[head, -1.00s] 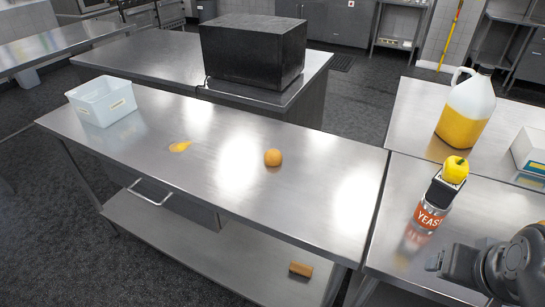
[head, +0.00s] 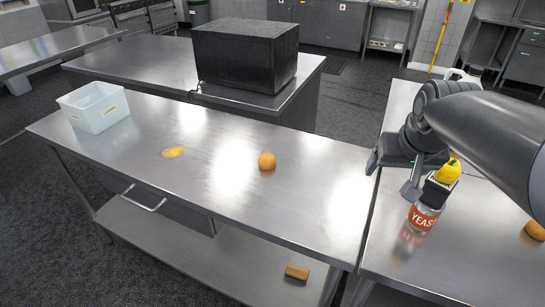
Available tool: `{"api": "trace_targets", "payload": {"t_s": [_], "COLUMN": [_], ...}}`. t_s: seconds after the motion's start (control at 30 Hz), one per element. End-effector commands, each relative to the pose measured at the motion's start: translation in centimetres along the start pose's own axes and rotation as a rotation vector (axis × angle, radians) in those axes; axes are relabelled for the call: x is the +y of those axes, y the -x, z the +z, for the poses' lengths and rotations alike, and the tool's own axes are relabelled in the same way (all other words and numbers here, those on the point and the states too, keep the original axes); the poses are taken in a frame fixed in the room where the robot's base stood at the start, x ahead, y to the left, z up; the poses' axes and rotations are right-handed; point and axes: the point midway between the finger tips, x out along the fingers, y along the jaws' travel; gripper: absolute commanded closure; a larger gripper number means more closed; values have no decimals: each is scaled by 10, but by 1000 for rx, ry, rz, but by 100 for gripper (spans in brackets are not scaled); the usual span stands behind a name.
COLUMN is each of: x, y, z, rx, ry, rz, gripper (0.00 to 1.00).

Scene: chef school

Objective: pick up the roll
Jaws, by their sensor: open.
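A round, golden-brown roll (head: 267,160) sits on the middle steel table (head: 215,185), right of its centre. Another round brown thing (head: 535,231) lies on the right-hand table at the picture's right edge, partly cut off; I cannot tell whether it is also a roll. My gripper (head: 391,178) is open and empty, with its fingers pointing down and left. It shows over the gap between the two tables, right of the roll and well apart from it, by the yeast can. My arm comes in from the right.
A yeast can (head: 423,214) stands close by my gripper, with a dark block (head: 439,187) and a yellow fruit (head: 449,171) above it. Steel around the roll is clear.

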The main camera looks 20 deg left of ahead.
Motion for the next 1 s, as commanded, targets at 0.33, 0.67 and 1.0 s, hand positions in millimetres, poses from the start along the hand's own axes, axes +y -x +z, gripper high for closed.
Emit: {"api": "trace_targets", "payload": {"t_s": [0.33, 0.67, 1.0], "x": [-104, -226, -277], "y": [-75, -157, -193], "z": [-93, -135, -139], "rx": [-28, -49, -54], "ry": [175, 324, 377], "rz": [-83, -156, -184], "gripper": [20, 20, 20]}}
